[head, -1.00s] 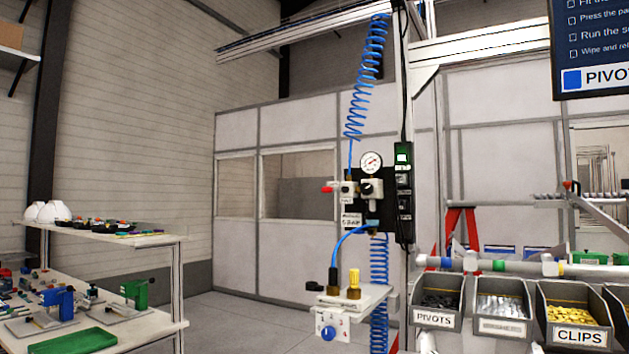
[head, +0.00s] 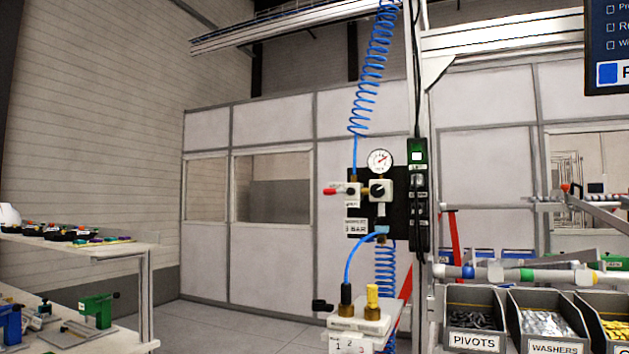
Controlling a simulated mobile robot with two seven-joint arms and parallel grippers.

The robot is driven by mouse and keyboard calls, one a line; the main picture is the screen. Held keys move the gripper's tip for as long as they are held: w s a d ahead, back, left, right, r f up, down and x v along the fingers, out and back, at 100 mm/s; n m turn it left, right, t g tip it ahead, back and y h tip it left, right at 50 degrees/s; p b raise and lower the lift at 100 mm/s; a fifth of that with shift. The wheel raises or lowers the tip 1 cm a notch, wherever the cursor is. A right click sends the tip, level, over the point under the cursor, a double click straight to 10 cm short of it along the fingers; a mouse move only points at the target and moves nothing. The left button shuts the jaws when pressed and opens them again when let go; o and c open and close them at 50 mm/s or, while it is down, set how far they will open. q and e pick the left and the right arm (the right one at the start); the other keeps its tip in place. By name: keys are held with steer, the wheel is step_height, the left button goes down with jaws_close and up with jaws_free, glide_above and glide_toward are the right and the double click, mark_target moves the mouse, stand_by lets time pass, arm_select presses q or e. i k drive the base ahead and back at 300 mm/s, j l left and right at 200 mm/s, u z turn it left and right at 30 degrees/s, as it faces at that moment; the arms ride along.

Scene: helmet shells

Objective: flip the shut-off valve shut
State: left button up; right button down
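A coiled blue hose (head: 371,70) comes down to the valve from above. Neither of my grippers shows in the head view.
A small shelf (head: 365,322) with black and yellow fittings juts out below the panel. Bins of pivots (head: 476,322) and washers (head: 548,326) stand at the lower right. A workbench (head: 95,246) is at the left. Open floor lies between the bench and the post.

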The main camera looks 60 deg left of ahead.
mark_target(350, 191)
steer(key=k+j, duration=0.1)
steer(key=j, duration=0.55)
steer(key=k+j, duration=0.1)
steer(key=j, duration=0.55)
steer(key=k+j, duration=0.1)
steer(key=j, duration=0.55)
steer(key=k+j, duration=0.1)
steer(key=j, duration=0.55)
steer(key=k+j, duration=0.1)
steer(key=j, duration=0.55)
steer(key=k+j, duration=0.1)
steer(key=j, duration=0.55)
